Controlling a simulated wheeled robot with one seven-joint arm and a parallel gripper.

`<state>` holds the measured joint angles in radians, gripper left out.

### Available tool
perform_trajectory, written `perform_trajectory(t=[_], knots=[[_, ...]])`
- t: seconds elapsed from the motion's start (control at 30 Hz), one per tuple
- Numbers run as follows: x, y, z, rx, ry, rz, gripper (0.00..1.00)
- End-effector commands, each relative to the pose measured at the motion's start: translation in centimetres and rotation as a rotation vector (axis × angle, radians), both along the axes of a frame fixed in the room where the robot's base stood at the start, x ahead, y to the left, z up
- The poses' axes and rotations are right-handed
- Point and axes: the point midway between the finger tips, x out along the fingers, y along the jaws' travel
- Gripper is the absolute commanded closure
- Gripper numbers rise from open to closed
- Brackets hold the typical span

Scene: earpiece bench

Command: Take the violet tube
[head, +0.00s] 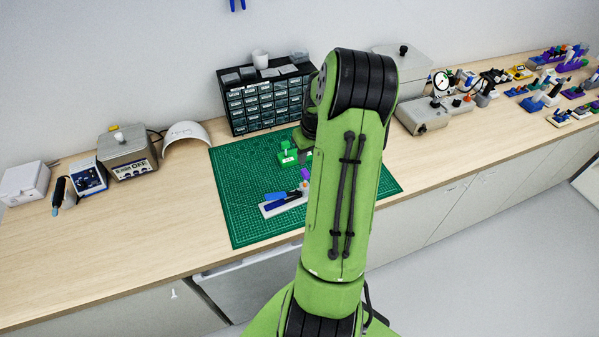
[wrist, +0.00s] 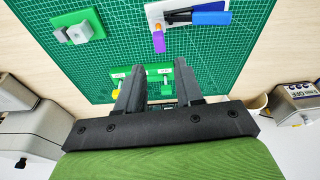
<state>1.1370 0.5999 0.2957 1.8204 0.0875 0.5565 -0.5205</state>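The violet tube (wrist: 159,42) shows in the wrist view as a small violet piece with an orange part beside it, at the edge of a white tray (wrist: 153,14). In the head view the tube (head: 305,173) is partly beside my arm, above the tray (head: 268,209). My gripper (wrist: 158,75) is open, with its two dark fingers apart and a green block (wrist: 154,72) with pale parts visible between them. I cannot tell whether the fingers touch this block. The tube lies beyond the fingertips in the wrist view. The head view mostly hides my gripper behind my arm.
The tray holds blue and black tools (head: 282,199) on the green cutting mat (head: 235,190). Another green block (wrist: 78,32) stands at left in the wrist view. A drawer cabinet (head: 265,103) stands behind the mat. Bare bench (head: 150,210) lies left of the mat.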

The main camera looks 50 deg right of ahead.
Motion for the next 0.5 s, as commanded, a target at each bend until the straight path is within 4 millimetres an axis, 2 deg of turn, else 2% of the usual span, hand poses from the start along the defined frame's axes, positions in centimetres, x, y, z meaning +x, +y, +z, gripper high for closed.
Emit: perform_trajectory(t=[0.03,0.1,0.33,0.5], knots=[[0.2,0.0,-1.8,0.003,0.001,0.0,0.64],[0.4,-0.1,-3.2,0.003,0.002,0.0,0.64],[1.1,-0.4,-7.0,0.0,0.001,0.001,0.64],[1.5,-0.6,-8.7,0.0,0.001,0.001,0.64]])
